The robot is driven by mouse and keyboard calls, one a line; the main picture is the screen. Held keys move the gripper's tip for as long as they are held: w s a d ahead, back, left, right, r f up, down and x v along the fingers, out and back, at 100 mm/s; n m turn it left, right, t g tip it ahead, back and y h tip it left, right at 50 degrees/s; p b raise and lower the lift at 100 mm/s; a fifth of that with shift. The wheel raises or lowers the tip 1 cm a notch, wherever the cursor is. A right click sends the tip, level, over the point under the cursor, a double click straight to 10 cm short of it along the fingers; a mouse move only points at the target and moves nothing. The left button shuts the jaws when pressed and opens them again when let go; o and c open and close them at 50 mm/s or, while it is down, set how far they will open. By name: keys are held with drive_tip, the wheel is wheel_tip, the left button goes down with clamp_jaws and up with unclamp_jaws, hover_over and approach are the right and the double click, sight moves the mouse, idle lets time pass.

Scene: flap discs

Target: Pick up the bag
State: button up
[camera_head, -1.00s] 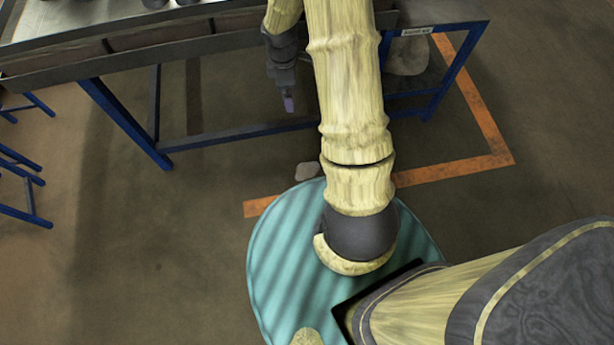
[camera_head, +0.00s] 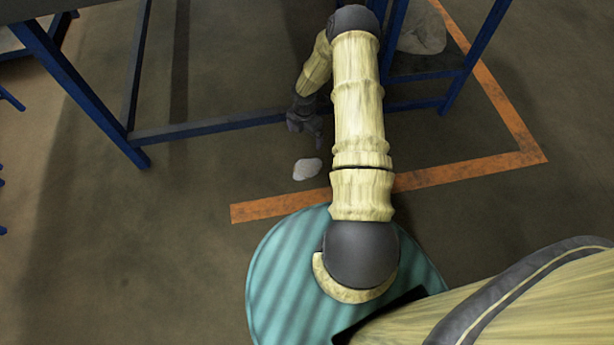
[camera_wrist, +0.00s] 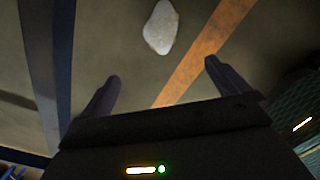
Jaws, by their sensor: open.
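A small, pale, rounded lump, which looks like the bag (camera_head: 307,168), lies on the floor beside the orange line. In the wrist view the same pale bag (camera_wrist: 160,27) lies beyond my fingertips, roughly midway between them and clear of both. My gripper (camera_wrist: 161,72) is open, with nothing between its two dark fingers. In the head view my gripper (camera_head: 313,132) hangs low under the bench side, just behind the bag; its fingertips are too dark to make out.
A blue-legged bench (camera_head: 70,75) stands at the back, with a low crossbar (camera_head: 210,128) near my arm. A larger grey lump (camera_head: 422,32) lies by the right legs. An orange floor line (camera_head: 470,170) runs in front. Open floor (camera_head: 170,270) lies at left.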

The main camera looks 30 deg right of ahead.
drive_tip(key=shift+n, duration=0.4)
drive_tip(key=f, duration=0.4)
drive_tip(key=shift+d+b, duration=0.25)
drive_tip(key=shift+b, duration=0.15)
drive_tip(key=b, duration=0.8)
approach(307, 164)
wheel_tip(307, 164, down, 5)
drive_tip(key=shift+a+f, duration=0.1)
drive_tip(key=shift+a, duration=0.05)
wheel_tip(307, 164, down, 5)
drive_tip(key=b, duration=0.4)
drive_tip(key=shift+f, duration=0.1)
drive_tip(key=shift+c, duration=0.2)
drive_tip(key=c, duration=1)
drive_tip(key=shift+o, duration=0.2)
wheel_tip(307, 164, up, 10)
drive_tip(key=p, duration=0.6)
